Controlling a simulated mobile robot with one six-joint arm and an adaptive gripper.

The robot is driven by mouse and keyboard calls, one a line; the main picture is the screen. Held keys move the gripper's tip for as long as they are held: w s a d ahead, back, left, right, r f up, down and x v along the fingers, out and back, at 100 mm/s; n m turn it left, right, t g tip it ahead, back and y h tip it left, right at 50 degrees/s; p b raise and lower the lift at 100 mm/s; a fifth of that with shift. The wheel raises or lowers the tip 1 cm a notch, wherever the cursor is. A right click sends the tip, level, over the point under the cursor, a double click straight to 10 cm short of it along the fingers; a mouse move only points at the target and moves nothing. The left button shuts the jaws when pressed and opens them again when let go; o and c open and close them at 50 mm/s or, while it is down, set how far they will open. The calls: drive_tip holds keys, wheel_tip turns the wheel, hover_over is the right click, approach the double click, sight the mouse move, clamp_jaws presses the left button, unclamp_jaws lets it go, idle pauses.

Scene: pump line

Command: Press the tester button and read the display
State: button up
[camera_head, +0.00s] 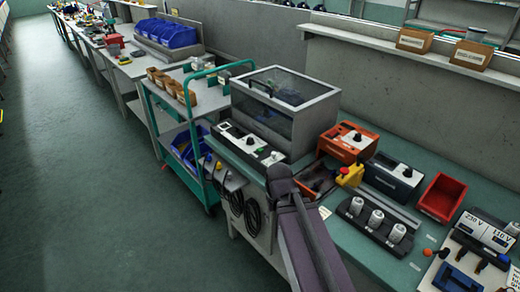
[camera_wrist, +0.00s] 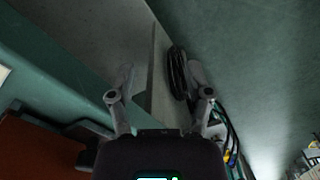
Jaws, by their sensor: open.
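A grey box with a clear lid (camera_head: 285,105) stands on the bench, with a light front panel (camera_head: 250,145) carrying dark knobs or buttons. It looks like the tester, but I cannot tell for certain; no display reading is legible. In the head view my arm covers part of the bench front, and the fingers cannot be made out.
A yellow box with a red button (camera_head: 350,175), a red bin (camera_head: 442,196) and a black holder with white cylinders (camera_head: 376,222) crowd the bench. A teal trolley (camera_head: 195,130) stands to the left. Black cables (camera_wrist: 180,75) hang by the bench side. The left floor is clear.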

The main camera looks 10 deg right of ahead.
clamp_jaws()
idle(1.1)
